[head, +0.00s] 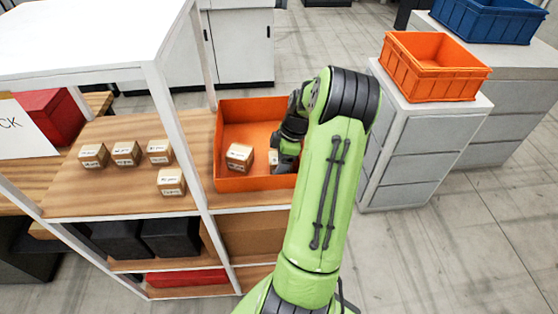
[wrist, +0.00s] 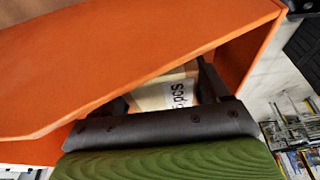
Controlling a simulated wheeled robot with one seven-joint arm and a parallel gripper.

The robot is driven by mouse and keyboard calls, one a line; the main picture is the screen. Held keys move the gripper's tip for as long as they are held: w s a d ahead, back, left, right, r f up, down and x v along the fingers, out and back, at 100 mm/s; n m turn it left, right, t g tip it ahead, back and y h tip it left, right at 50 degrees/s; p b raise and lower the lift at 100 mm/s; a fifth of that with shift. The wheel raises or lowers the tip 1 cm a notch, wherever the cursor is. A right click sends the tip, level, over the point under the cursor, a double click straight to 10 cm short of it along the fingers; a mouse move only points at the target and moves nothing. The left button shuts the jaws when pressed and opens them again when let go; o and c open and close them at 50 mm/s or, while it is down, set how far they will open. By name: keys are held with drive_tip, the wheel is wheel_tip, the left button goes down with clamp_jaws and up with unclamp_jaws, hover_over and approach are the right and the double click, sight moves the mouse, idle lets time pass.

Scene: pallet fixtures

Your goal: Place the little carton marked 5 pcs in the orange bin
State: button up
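The carton marked 5 pcs (wrist: 178,95) is inside the orange open tray (head: 232,112) on the shelf. In the wrist view it lies between my gripper's two dark fingers (wrist: 168,92), its label partly hidden. In the head view only a small pale part of a carton (head: 273,158) shows beside my gripper (head: 284,160), which reaches down into the tray. I cannot tell whether the fingers press on the carton. Another carton (head: 240,157) sits in the tray to the left. An orange bin (head: 430,88) stands on the grey drawer cabinet at right and looks empty.
Several similar small cartons (head: 126,153) stand on the wooden shelf left of the tray. White shelf posts (head: 178,125) rise close to the tray. A blue bin (head: 490,22) stands behind the orange bin. Open floor (head: 450,240) lies in front of the drawer cabinet (head: 415,150).

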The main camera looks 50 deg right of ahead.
drive_tip(key=o, duration=0.4)
drive_tip(key=shift+c, duration=0.2)
